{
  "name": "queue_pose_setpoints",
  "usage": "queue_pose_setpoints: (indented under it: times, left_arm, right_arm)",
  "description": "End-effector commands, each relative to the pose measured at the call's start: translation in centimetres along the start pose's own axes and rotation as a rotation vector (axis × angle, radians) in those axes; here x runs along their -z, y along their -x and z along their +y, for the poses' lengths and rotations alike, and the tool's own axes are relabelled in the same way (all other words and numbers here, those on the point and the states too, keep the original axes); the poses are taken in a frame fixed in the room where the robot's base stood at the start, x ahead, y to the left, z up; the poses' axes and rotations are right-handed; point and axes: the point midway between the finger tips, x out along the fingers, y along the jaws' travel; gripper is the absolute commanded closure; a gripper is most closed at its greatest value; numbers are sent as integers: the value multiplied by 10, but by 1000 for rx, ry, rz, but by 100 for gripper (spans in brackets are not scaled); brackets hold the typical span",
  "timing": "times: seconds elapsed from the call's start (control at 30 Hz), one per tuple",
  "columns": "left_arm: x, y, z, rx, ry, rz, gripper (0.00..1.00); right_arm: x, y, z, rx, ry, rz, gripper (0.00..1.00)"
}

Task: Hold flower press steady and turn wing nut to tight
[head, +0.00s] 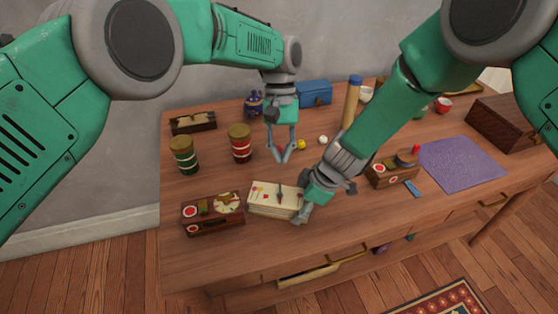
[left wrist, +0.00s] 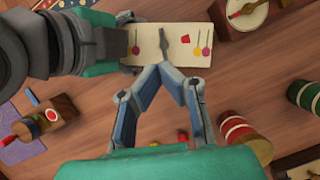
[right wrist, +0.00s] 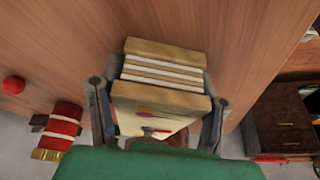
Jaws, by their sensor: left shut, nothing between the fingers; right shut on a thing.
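The flower press (head: 262,204) lies flat near the table's front edge, a stack of pale layers with pressed-flower decoration on top. It also shows in the left wrist view (left wrist: 146,50) and the right wrist view (right wrist: 165,74). The dark grey wing nut (left wrist: 165,43) stands on its top face. My right gripper (head: 303,211) is shut on the press's right end, a finger on either side in the right wrist view. My left gripper (head: 281,159) is shut and empty, pointing down above the table behind the press. Its tips (left wrist: 166,70) appear just below the wing nut in its wrist view.
A wooden box with round dials (head: 212,216) stands close left of the press. Red (head: 240,146) and green (head: 184,156) canisters stand behind it. Another dial box (head: 392,172) and a purple cloth (head: 462,162) lie to the right. Small balls lie near my left gripper.

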Motion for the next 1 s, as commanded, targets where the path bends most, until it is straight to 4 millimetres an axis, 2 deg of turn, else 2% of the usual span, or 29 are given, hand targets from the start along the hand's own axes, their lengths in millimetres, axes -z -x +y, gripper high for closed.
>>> queue_pose_setpoints:
  times: [0.17, 0.4, 0.63, 0.83, 1.0]
  left_arm:
    - [3, -4, -27, -155, 168, -41, 100]
    - [1, -6, -79, -526, 653, -142, 100]
    - [-8, -6, -120, -770, 1094, -245, 100]
    - [-14, -10, -135, -844, 1279, -293, 100]
    - [-11, -20, -127, -850, 1303, -301, 100]
  right_arm:
    - [1, 0, 0, -1, 0, 1, 84]
    - [1, 0, 0, -1, 1, 0, 84]
    - [1, 1, 0, -1, 0, 1, 84]
    - [-1, 1, 1, 0, 0, 3, 84]
    - [-1, 1, 1, 0, 0, 3, 84]
